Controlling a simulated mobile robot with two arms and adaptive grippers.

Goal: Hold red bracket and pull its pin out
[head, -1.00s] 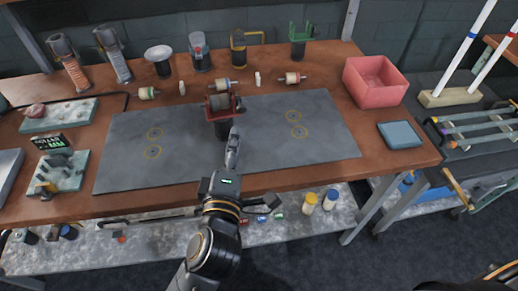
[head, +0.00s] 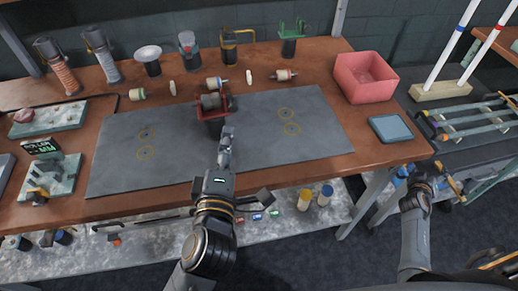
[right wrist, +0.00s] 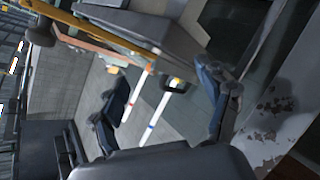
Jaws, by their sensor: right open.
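The red bracket (head: 199,113) stands on a dark base at the back edge of the grey mat, with a dark roller (head: 210,101) in it. Its pin is too small to make out. My left gripper (head: 227,133) reaches up from the front, with its fingertips right at the front of the bracket's base. I see its fingers nearly edge-on, so I cannot tell whether they grip it. My right gripper (head: 424,167) is off the table's right front corner, well away from the bracket. In the right wrist view, its two fingers (right wrist: 162,75) are spread with nothing between them.
The grey mat (head: 265,140) is mostly bare. Behind it are small spools (head: 285,75), a yellow bracket (head: 228,46) and a green bracket (head: 289,40). A pink bin (head: 365,92) and blue tray (head: 391,128) are at right. A side rack (head: 478,120) stands beyond the table.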

